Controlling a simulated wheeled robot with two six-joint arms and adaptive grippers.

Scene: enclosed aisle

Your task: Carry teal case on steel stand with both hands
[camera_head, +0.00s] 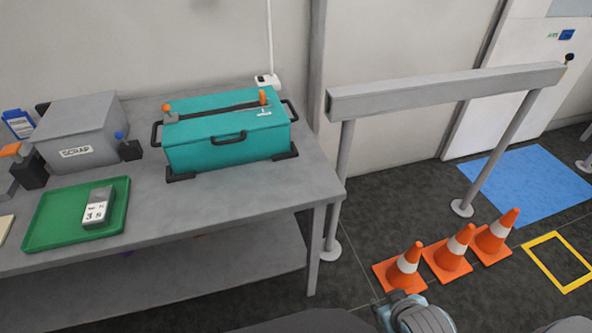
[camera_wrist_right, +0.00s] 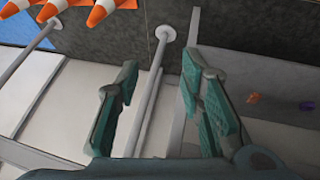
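The teal case (camera_head: 232,148) sits closed and upright on the grey steel stand (camera_head: 240,198). It has a dark handle at each end and one on the front, orange-topped parts on its lid, and dark corner pieces at its base. My right gripper (camera_head: 392,306) is at the bottom edge of the head view, well to the right of the case and apart from it. In the right wrist view, its two teal-padded fingers (camera_wrist_right: 158,82) are spread with nothing between them. My left gripper is not in view.
A green tray (camera_head: 60,238) with a small grey device and a grey SCRAP box (camera_head: 78,133) share the bench's left part. A grey barrier rail (camera_head: 450,88) stands right of it. Orange cones (camera_head: 452,258) line the floor in front of the rail.

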